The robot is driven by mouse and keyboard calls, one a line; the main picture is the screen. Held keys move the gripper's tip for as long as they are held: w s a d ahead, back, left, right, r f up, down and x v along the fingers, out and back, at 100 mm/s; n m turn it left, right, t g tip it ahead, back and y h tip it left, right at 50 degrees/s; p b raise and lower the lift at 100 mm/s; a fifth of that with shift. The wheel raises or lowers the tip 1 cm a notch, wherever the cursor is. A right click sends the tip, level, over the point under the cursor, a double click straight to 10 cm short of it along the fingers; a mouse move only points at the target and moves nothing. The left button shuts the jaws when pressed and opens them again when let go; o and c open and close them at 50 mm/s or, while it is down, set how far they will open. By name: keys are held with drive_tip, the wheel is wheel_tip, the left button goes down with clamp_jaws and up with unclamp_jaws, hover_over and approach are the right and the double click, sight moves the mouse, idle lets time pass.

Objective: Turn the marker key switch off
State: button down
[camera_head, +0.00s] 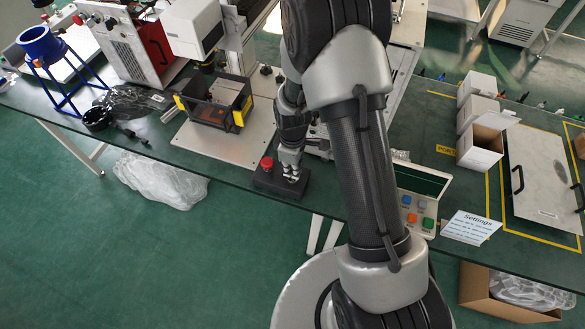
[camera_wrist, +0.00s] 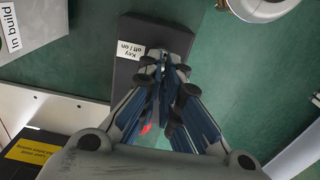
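The key switch is on a black box (camera_head: 268,179) at the table's front edge in the head view. In the wrist view the box (camera_wrist: 150,25) carries a white label (camera_wrist: 131,50) reading "Key off I on". My gripper (camera_head: 290,169) points down at the right part of the box. In the wrist view its fingertips (camera_wrist: 165,66) are drawn close together around the small metal key (camera_wrist: 163,61). The fingers hide most of the key and the switch, so its turned position cannot be read.
A red button (camera_head: 267,163) stands on the same box, just left of my gripper. A dark open-topped bin (camera_head: 215,110) with yellow tags is behind left. A panel with coloured buttons (camera_head: 418,205) and a "Settings" sign (camera_head: 471,227) are to the right.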

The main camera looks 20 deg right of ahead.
drive_tip(key=c, duration=1.8)
unclamp_jaws()
wheel_tip(320, 180, up, 12)
